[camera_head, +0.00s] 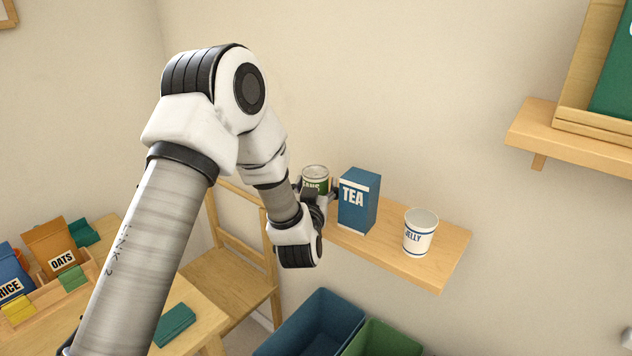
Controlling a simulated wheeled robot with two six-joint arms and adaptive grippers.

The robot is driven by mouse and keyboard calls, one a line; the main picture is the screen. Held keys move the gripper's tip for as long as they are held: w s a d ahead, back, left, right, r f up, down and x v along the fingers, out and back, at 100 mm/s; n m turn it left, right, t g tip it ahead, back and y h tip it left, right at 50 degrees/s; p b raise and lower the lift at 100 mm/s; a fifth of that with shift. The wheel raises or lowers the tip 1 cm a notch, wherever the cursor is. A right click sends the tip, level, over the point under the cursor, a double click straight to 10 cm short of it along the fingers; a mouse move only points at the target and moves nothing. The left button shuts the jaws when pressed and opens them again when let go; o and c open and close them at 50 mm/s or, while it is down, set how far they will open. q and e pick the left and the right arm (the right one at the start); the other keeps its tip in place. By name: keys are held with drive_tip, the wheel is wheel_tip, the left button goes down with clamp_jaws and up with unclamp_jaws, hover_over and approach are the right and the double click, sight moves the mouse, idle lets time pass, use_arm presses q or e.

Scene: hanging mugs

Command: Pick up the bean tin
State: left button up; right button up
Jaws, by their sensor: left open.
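The bean tin (315,181) stands at the left end of the wooden wall shelf (440,262). The gripper and wrist hide the tin's lower part. I cannot tell whether the fingers touch it. My right gripper is not in view.
A blue tea box (357,203) stands close to the right of the tin and gripper. A white jelly cup (420,232) is farther right on the shelf. A chair (232,280) and blue bin (315,325) are below. A higher shelf (570,145) is at upper right.

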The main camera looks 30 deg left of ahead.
use_arm(q)
drive_tip(key=shift+w+a+r, duration=0.25)
drive_tip(key=shift+w+a, duration=0.05)
drive_tip(key=shift+w, duration=0.35)
drive_tip(key=shift+w+a+f, duration=0.15)
drive_tip(key=shift+w, duration=0.05)
drive_tip(key=c, duration=1.1)
drive_tip(key=shift+c, duration=0.2)
